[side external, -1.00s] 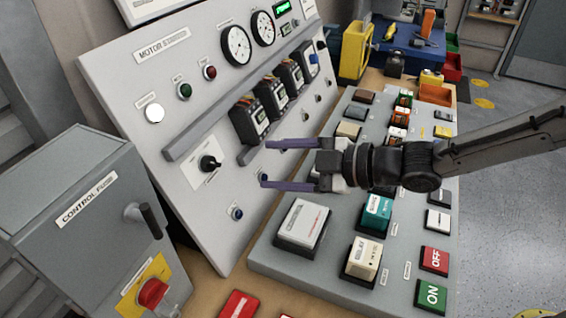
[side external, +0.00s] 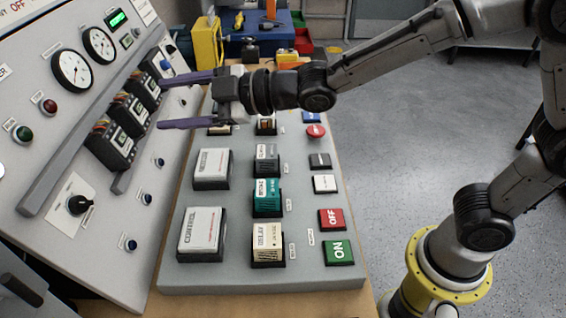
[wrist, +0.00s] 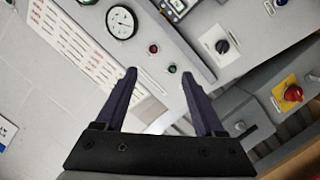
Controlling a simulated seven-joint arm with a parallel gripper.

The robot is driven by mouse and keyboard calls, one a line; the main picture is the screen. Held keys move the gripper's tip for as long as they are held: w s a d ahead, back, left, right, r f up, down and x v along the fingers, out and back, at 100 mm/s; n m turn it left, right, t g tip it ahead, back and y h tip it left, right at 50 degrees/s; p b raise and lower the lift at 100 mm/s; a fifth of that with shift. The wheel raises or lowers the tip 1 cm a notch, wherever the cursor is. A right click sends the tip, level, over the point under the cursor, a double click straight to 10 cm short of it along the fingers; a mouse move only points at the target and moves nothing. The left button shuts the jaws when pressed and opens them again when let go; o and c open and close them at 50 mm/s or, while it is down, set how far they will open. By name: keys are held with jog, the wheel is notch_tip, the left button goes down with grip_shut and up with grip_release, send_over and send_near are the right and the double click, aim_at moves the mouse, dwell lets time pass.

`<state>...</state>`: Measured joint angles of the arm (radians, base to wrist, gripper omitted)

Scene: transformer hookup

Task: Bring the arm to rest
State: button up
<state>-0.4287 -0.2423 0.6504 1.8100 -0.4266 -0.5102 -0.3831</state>
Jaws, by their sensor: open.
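My gripper (side external: 173,102) is open and empty, with two long purple fingers. In the side external view it hangs above the far part of the grey component board (side external: 310,285), pointing left toward the sloped motor panel (side external: 40,185). The wrist view also shows my gripper (wrist: 158,78) with its fingers apart and nothing between them. The fingers appear clear of the panel, though the exact gap cannot be told. My arm reaches in from the right and hides part of the board's far end.
The board carries white control boxes (side external: 201,232), a teal block (side external: 267,196), a relay (side external: 267,243), a red OFF button (side external: 331,218) and a green ON button (side external: 338,251). Black modules (side external: 110,144) sit on the panel. A red rotary switch (wrist: 292,93) shows in the wrist view. Open floor (side external: 400,160) lies right.

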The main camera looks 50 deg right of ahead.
jog(key=s+d+r+m+h, duration=0.2)
jog(key=s+d+m+h, duration=0.1)
jog(key=d, duration=0.4)
jog(key=s+d+r+m+t+h, duration=0.1)
jog(key=s+d+r+m+h, duration=0.15)
jog(key=d, duration=0.45)
jog(key=s+d+r+m+h, duration=0.2)
jog(key=s+d+m, duration=0.1)
jog(key=d, duration=0.4)
jog(key=s+d+f+m+g+h, duration=0.1)
jog(key=s+d+f+m+g, duration=0.1)
jog(key=s+f, duration=0.5)
jog(key=s+d+f+m+g+h, duration=0.1)
jog(key=s+f+m+g, duration=0.4)
jog(key=s, duration=0.8)
notch_tip(320, 180, down, 2)
jog(key=shift+s+d+f+g, duration=0.1)
jog(key=shift+s+d+g, duration=0.05)
jog(key=shift+d+g, duration=0.6)
